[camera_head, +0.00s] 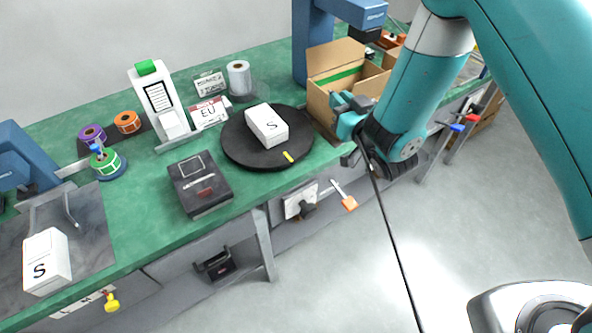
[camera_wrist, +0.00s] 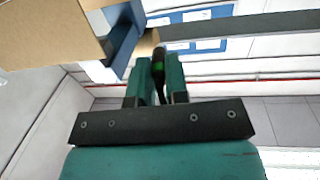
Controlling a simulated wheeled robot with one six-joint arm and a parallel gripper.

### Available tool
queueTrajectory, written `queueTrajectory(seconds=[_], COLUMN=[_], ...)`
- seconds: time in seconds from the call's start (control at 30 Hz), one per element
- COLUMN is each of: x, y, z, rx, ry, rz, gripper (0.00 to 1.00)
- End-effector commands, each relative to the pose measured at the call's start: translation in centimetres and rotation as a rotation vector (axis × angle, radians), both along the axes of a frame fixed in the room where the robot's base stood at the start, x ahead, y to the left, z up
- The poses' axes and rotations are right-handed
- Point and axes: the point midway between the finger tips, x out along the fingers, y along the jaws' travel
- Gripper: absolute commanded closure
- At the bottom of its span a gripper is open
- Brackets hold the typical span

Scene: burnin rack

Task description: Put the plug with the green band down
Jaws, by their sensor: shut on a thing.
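My gripper (camera_head: 342,112) is held beside the open cardboard box, near the front edge of the green bench. In the wrist view my gripper (camera_wrist: 158,72) is shut on a dark plug (camera_wrist: 158,66) with a green band, which sticks out between the fingers. The plug's far end is partly hidden by the fingers, and in the head view the gripper hides the plug. A thin black cable hangs from about the gripper down toward the floor.
The cardboard box (camera_head: 318,98) stands close left of my gripper. Coloured tags hang along the front. Open floor lies right.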

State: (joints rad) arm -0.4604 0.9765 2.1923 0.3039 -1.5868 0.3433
Motion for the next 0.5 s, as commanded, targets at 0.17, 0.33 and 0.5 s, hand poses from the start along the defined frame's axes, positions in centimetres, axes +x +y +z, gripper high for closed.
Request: queueTrajectory(seconds=[0.17, 0.33, 0.5], x=[-1.4, -2.1, -2.3], y=[6.8, 8.7, 8.6], z=[2.7, 3.9, 4.1], rx=[0.018, 0.058, 0.168], ry=[-0.002, 0.02, 0.085], rz=[0.106, 0.131, 0.128], gripper=[1.0, 1.0, 1.0])
